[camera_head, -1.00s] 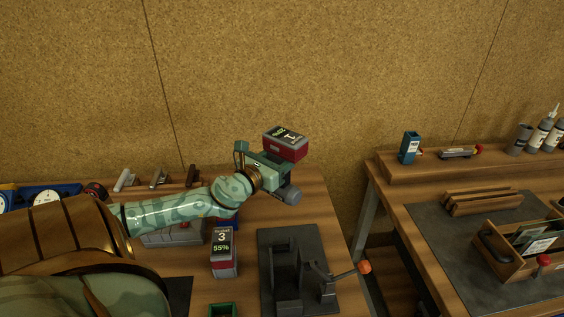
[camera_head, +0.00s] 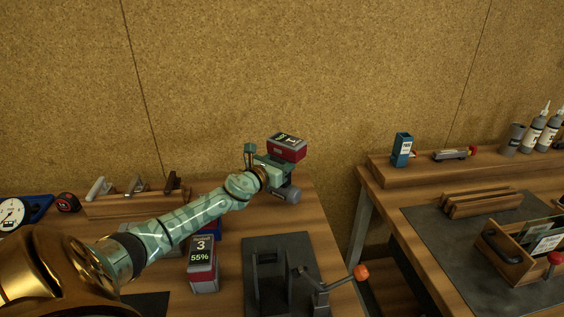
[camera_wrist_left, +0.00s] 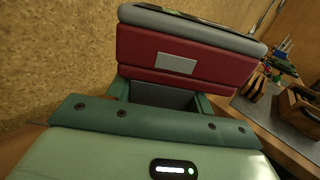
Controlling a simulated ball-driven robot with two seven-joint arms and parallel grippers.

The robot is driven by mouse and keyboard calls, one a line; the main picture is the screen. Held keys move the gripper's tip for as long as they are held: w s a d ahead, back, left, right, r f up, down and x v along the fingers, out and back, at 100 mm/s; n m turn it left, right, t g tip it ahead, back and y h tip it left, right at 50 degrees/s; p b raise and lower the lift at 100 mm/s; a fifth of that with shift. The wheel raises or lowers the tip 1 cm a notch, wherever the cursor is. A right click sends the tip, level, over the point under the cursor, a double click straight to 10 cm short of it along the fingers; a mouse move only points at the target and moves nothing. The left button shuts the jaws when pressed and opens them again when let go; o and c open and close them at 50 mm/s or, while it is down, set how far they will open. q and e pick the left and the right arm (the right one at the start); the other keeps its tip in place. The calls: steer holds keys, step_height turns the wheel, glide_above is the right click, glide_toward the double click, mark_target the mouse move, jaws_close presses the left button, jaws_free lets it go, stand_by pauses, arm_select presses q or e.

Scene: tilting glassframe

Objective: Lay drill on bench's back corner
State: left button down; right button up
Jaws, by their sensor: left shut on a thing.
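My left gripper (camera_head: 270,172) is shut on the drill, and its jaws also show in the left wrist view (camera_wrist_left: 160,98). The drill's red battery end (camera_head: 286,150), with a grey top and a dark label, points up, and a grey round part (camera_head: 289,195) shows below the jaws. The red end fills the upper middle of the left wrist view (camera_wrist_left: 180,58). The drill is over the back right corner of the bench (camera_head: 318,222). I cannot tell whether it touches the wood. The grip itself is mostly hidden by the jaws. My right gripper is out of view.
A black fixture (camera_head: 275,270) with an orange-knobbed lever (camera_head: 361,272) stands in front of the drill. A battery marked 3 (camera_head: 202,268) stands left of it. A wooden rack (camera_head: 130,205) is at the back left. A gap separates the second bench (camera_head: 430,285).

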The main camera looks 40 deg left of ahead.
arm_select(q)
steer(key=shift+w+a+f+b, duration=0.1)
steer(key=shift+w+b, duration=0.15)
steer(key=shift+b, duration=0.05)
step_height(320, 180, down, 4)
steer(key=shift+w+r+b, duration=0.15)
steer(key=shift+r+b, duration=0.1)
steer(key=shift+b, duration=1)
steer(key=shift+r, duration=0.2)
steer(key=shift+a+f, duration=0.1)
steer(key=shift+f, duration=0.1)
steer(key=c, duration=0.6)
jaws_free()
steer(key=shift+f, duration=0.1)
steer(key=shift+r, duration=0.2)
steer(key=s, duration=0.2)
steer(key=s+p, duration=0.1)
steer(key=s, duration=0.2)
steer(key=s+d, duration=0.1)
steer(key=s, duration=0.1)
steer(key=shift+s, duration=0.4)
